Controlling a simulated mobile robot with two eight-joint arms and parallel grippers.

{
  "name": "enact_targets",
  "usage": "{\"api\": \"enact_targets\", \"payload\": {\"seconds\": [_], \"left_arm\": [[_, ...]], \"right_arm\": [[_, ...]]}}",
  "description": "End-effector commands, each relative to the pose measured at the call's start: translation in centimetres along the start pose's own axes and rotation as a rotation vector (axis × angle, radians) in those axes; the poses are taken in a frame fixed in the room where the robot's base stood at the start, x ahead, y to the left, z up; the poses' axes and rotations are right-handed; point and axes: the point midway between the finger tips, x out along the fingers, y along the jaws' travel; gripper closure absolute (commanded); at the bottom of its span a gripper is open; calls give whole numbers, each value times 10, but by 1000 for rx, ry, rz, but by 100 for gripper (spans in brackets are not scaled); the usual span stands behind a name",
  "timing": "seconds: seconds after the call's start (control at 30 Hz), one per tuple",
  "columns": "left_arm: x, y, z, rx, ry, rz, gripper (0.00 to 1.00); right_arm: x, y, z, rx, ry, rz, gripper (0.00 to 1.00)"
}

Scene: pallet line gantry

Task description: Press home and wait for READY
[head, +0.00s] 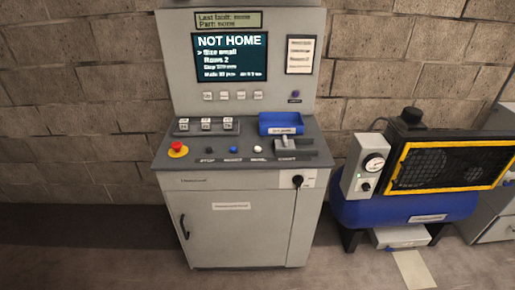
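A grey control console (240,232) stands against the wall. Its screen (230,57) reads NOT HOME in large letters, with smaller lines such as "Size small" below. On the sloped desk is a row with a black button (209,150), a blue button (233,149) and a white button (257,148). The labels under them are small; the white one's may read HOME, but I cannot be sure. A red emergency stop (177,149) on a yellow base sits at the desk's left. Neither of my grippers is in view.
A blue open tray (281,122) is at the desk's right rear. A switch box (205,126) is at the rear left. Small keys (232,95) sit under the screen. A compressor with a blue tank (405,208) stands right of the console. The floor left is clear.

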Motion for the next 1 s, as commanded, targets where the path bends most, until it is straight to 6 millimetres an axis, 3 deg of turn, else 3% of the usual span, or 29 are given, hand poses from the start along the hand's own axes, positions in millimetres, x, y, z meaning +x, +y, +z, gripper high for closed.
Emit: {"api": "enact_targets", "payload": {"seconds": [0.07, 0.5, 1.0], "left_arm": [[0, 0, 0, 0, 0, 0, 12], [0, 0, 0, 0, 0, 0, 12], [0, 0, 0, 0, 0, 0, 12]], "right_arm": [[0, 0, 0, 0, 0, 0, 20], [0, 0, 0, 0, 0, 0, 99], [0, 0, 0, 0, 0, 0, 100]]}}
